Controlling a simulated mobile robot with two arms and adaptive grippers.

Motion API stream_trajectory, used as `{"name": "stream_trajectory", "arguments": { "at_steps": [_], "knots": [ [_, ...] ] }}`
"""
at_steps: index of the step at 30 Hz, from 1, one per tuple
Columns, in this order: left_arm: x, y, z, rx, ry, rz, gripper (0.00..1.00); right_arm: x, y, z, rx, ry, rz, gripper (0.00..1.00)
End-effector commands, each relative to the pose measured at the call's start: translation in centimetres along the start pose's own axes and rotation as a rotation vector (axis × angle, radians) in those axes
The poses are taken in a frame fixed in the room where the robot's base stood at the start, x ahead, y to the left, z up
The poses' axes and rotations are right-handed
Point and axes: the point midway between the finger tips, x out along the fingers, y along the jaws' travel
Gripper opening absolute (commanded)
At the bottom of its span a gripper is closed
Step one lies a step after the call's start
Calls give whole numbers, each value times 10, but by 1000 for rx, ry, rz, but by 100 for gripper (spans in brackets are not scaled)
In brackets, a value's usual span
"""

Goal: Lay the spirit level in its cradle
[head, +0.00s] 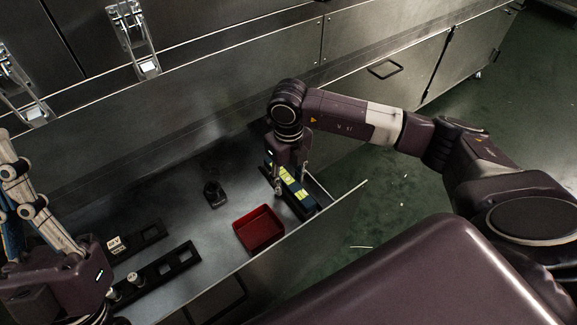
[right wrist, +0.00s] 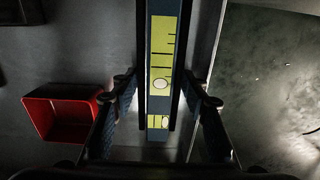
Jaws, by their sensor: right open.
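The spirit level, a dark blue bar with yellow-green marked faces, is in the head view (head: 291,182) near the right end of the metal surface. In the right wrist view the level (right wrist: 160,50) runs lengthwise between two dark side strips, which look like the cradle (right wrist: 178,60). I cannot tell whether it sits fully down. My right gripper (head: 291,178) is open over the level; in the right wrist view its fingers (right wrist: 163,86) stand on both sides, apart from the bar. My left gripper (head: 22,195) is at the far left, its fingers pointing up; its grip is unclear.
A red open bin (head: 259,229) stands left of the level. A small black stand (head: 214,193) is behind it. Black slotted racks (head: 160,272) lie at the left. A raised metal edge (head: 340,206) bounds the surface on the right; the dryer wall rises behind.

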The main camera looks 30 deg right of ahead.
Motion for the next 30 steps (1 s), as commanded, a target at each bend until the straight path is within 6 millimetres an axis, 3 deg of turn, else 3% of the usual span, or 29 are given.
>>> {"name": "stream_trajectory", "arguments": {
  "at_steps": [7,14,24,30],
  "knots": [
    [0,-5,44,11,-205,-7,0,-26,0,1,0,-2,0,42],
    [-14,-11,92,23,-435,-16,0,-54,0,0,-1,-2,1,42],
    [-56,-20,149,36,-765,-33,0,-96,0,1,0,-4,0,42],
    [-80,-24,168,40,-903,-41,0,-114,0,0,0,-1,0,42]
  ]
}}
